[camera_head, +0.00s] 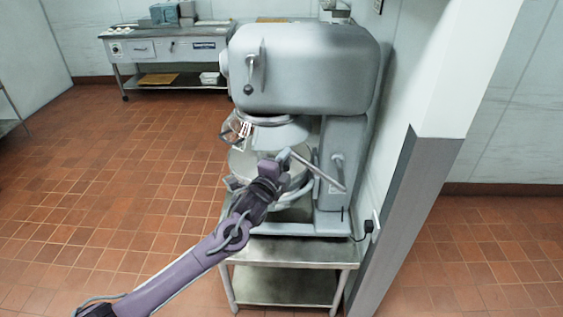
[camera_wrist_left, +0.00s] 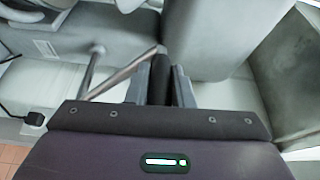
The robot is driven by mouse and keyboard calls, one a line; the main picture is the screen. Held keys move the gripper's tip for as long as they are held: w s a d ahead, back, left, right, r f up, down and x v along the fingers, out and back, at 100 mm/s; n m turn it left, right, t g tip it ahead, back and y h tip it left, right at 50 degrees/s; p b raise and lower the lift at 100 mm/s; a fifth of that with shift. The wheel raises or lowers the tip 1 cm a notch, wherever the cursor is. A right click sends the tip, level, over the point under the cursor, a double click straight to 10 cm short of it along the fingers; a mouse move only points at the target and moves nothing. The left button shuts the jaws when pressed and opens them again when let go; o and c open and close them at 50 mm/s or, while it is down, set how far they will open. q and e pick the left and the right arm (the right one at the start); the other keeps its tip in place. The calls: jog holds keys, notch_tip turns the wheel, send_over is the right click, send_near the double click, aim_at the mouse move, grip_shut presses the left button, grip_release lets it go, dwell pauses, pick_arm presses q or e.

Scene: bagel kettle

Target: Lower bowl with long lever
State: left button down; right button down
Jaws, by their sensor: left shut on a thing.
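A large grey stand mixer (camera_head: 300,70) stands on a metal table, with its bowl (camera_head: 242,168) under the head, partly hidden by my left arm. The long lever (camera_head: 322,172) is a thin metal rod that slants up and left across the mixer column towards my left gripper (camera_head: 277,165). In the left wrist view the lever's rod (camera_wrist_left: 120,76) runs up to a dark grip (camera_wrist_left: 161,80) between the fingers of my left gripper (camera_wrist_left: 166,88). The gripper is shut on that grip. My right gripper is in neither view.
A short lever (camera_head: 338,165) sits on the column and another (camera_head: 249,80) on the mixer head. The mixer's metal table (camera_head: 290,252) stands beside a wall edge (camera_head: 405,200) on the right. A counter (camera_head: 170,48) stands at the back. The tiled floor at left is clear.

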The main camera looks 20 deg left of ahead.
pick_arm(q)
jog(key=shift+d+r, duration=0.1)
jog(key=shift+r, duration=0.35)
jog(key=c, duration=1.6)
grip_release()
jog(key=o, duration=0.3)
jog(key=shift+w+d+f, duration=0.1)
jog(key=shift+d+f, duration=0.05)
jog(key=shift+d, duration=0.15)
jog(key=shift+s+a+f, duration=0.2)
jog(key=shift+s, duration=0.2)
jog(key=s+b, duration=0.1)
jog(key=s, duration=0.3)
jog(key=s+b, duration=0.1)
jog(key=s, duration=0.2)
jog(key=shift+a+r+b, duration=0.1)
jog(key=shift+a+b, duration=0.2)
jog(key=shift+b, duration=0.05)
